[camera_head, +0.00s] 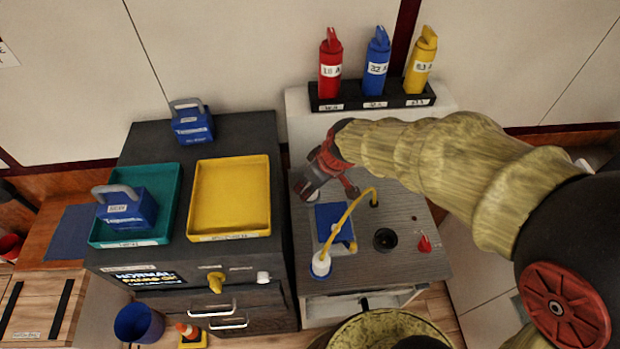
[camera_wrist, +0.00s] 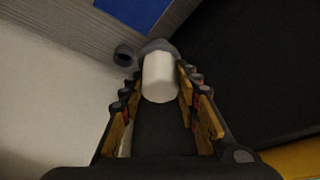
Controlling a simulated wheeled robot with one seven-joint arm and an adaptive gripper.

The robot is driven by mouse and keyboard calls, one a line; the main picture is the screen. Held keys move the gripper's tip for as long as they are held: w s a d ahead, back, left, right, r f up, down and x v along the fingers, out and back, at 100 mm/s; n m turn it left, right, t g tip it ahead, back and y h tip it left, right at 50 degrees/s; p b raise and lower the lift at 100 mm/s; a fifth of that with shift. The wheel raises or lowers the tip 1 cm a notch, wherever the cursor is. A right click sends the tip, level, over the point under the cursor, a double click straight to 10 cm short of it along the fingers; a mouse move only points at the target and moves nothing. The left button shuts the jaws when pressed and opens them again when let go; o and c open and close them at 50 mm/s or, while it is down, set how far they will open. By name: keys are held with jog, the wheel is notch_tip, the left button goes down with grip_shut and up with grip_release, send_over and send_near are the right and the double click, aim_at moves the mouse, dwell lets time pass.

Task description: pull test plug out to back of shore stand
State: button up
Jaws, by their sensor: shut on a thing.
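My gripper (camera_head: 309,186) is at the back left corner of the grey-topped shore stand (camera_head: 410,215). In the wrist view, my gripper (camera_wrist: 160,82) is shut on a white cylinder (camera_wrist: 159,78), which looks like the test plug. A grey collar (camera_wrist: 158,46) shows at the far end of the cylinder; whether the plug is still seated in it I cannot tell. In the head view my fingers mostly hide it. An empty-looking dark ring (camera_wrist: 123,55) lies to its left in the wrist view.
The stand top holds a blue panel (camera_head: 332,222), a yellow cable (camera_head: 350,215) ending at a white-and-blue connector (camera_head: 321,264), a dark round socket (camera_head: 385,239) and a red knob (camera_head: 425,243). Red, blue and yellow cylinders (camera_head: 376,65) stand behind. A cabinet with trays (camera_head: 230,197) stands left.

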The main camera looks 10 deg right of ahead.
jog(key=shift+s+r+p, duration=0.1)
jog(key=shift+r+p, duration=1.2)
jog(key=shift+r, duration=1.05)
